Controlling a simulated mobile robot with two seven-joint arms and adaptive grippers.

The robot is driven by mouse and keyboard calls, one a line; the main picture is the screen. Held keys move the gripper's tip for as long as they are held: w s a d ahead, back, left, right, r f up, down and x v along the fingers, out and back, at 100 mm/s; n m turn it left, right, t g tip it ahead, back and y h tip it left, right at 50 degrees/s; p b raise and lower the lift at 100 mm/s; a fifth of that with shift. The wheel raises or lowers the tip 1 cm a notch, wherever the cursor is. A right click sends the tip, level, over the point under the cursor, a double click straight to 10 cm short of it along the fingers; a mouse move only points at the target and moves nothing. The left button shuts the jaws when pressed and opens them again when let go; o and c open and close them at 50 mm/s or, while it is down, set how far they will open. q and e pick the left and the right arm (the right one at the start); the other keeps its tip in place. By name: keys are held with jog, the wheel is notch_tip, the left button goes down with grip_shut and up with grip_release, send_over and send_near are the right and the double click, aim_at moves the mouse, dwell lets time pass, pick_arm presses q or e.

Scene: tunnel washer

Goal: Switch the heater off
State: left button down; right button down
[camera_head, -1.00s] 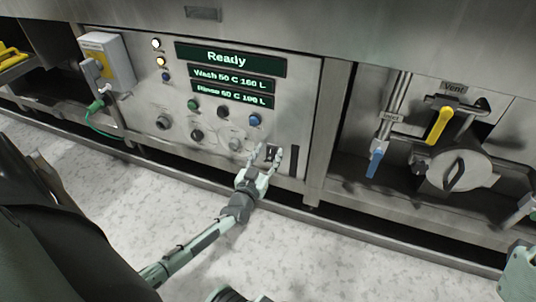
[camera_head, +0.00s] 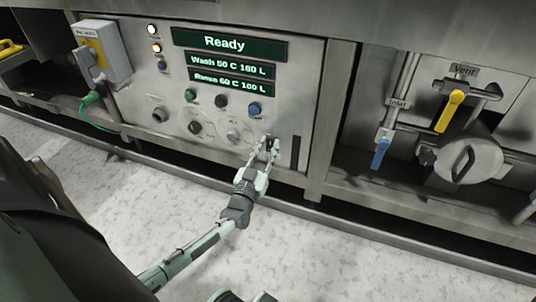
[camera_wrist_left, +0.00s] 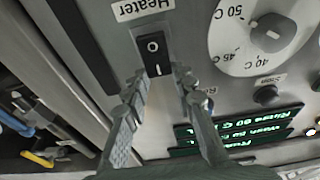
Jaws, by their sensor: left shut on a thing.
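The heater switch (camera_wrist_left: 153,50) is a black rocker marked O and I, beside an upside-down "Heater" label (camera_wrist_left: 142,8) in the left wrist view. Its I end is nearer my fingers. I cannot tell which end is pressed in. My left gripper (camera_wrist_left: 160,78) has one fingertip on each side of the switch's I end and is shut on it. In the head view, my left gripper (camera_head: 266,146) is at the lower right of the control panel (camera_head: 296,70), and its fingers partly hide the switch. My right gripper is not in view.
The panel's top display (camera_head: 228,42) reads "Ready". A dark vertical slot (camera_head: 295,152) is right of the switch. A yellow vent handle (camera_head: 449,111) and blue inlet handle (camera_head: 380,153) are farther right.

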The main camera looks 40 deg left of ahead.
pick_arm(q)
jog(key=f+t+b, duration=0.1)
jog(key=b, duration=0.1)
jog(key=shift+f+y+b, duration=0.15)
jog(key=shift+y+b, duration=0.15)
jog(key=shift+b, duration=0.05)
jog(key=shift+r+t, duration=0.25)
jog(key=shift+t, duration=0.25)
jog(key=shift+s+t, duration=0.15)
jog(key=shift+t, duration=0.25)
jog(key=c, duration=1.2)
grip_release()
